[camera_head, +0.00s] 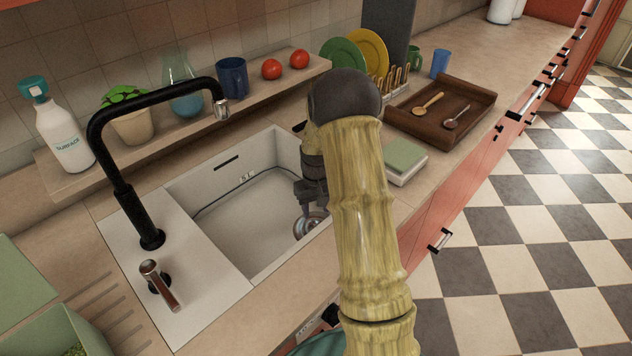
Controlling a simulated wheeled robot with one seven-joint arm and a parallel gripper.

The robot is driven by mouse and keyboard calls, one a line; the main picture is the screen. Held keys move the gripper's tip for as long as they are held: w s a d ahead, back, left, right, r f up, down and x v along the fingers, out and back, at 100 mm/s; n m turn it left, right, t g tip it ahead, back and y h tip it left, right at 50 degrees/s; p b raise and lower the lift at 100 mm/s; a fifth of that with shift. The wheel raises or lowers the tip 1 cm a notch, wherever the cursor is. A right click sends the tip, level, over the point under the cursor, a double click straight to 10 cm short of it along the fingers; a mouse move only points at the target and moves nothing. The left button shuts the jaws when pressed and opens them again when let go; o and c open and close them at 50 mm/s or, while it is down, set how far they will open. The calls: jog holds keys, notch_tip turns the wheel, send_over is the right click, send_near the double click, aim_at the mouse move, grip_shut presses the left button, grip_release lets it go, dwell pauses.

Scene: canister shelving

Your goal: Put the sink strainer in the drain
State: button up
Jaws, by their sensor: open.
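The white sink basin (225,162) is set in the counter at the centre left. A shiny round metal piece (303,229) shows low at the right side of the basin. I cannot tell whether it is the strainer, the drain, or one on top of the other. My gripper (308,206) points down over the right part of the basin, just above this metal piece, and is open. My arm hides the right side of the basin and part of the metal piece. I cannot tell whether the gripper touches it.
A black faucet (122,181) arches over the basin's left side. A sponge-like block (404,157) and wooden tray (410,112) sit right of my arm.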

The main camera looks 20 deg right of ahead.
notch_tip(320, 180, up, 11)
dwell(0.3)
jog(key=shift+r, duration=0.1)
dwell(0.8)
jog(key=s+a+r+t+p, duration=0.1)
jog(key=s+a+r+p, duration=0.2)
jog(key=s, duration=0.7)
jog(key=s+a+r+t+p, duration=0.1)
jog(key=s+a+r+p, duration=0.3)
jog(key=s+a+r, duration=0.3)
jog(key=s+a, duration=0.1)
jog(key=s, duration=0.2)
jog(key=shift+r+t, duration=0.25)
jog(key=shift+t, duration=0.05)
